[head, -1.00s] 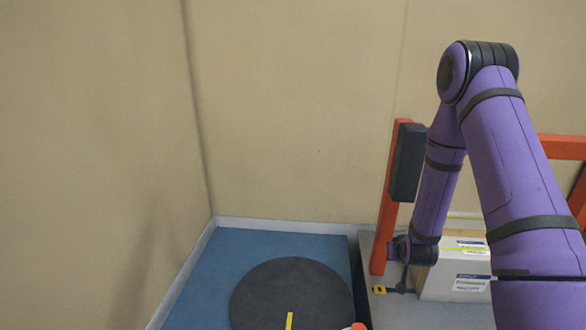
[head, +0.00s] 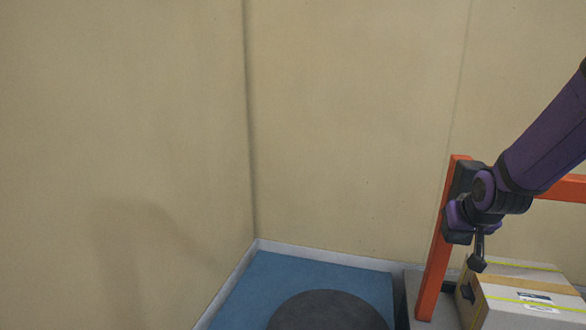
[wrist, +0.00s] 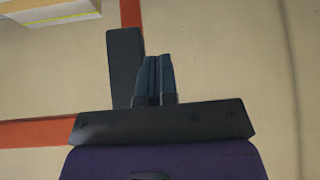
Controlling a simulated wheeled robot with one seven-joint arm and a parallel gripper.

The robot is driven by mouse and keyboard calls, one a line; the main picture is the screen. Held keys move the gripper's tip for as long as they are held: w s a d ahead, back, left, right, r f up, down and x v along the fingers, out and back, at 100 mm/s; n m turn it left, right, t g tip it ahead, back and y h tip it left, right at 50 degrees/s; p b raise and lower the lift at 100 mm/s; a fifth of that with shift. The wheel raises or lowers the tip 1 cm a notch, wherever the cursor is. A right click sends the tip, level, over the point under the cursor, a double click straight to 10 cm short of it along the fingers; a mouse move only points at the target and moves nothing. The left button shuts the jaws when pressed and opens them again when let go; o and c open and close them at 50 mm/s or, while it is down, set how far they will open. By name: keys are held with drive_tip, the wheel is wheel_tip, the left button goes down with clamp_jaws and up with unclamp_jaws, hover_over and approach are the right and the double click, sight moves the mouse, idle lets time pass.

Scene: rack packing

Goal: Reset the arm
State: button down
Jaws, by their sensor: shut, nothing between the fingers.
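My gripper (head: 478,262) is at the right of the head view, in front of the orange rack frame and just above a cardboard box (head: 525,313). It points down at the end of my purple arm. In the wrist view the two dark fingers of my gripper (wrist: 154,60) are pressed together with nothing between them. The head view shows the gripper small, and my arm covers part of the rack behind it.
An orange rack frame (head: 436,265) stands at the right, with a dark block on its post. A blue floor mat (head: 255,290) with a dark round disc (head: 330,315) lies in the corner. Bare beige walls (head: 350,120) enclose the left and back.

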drive_tip(key=s+a+r, duration=0.2)
drive_tip(key=s+r, duration=0.3)
drive_tip(key=s, duration=0.3)
drive_tip(key=s+a+r+n+g, duration=0.1)
drive_tip(key=s+a+r, duration=0.1)
drive_tip(key=s+r, duration=0.3)
drive_tip(key=s+a+r+g, duration=0.1)
drive_tip(key=s+r, duration=0.4)
drive_tip(key=s, duration=0.7)
drive_tip(key=shift+a+r+n+y, duration=0.15)
drive_tip(key=shift+a+n+y, duration=0.15)
drive_tip(key=shift+a+y, duration=0.15)
idle(1.1)
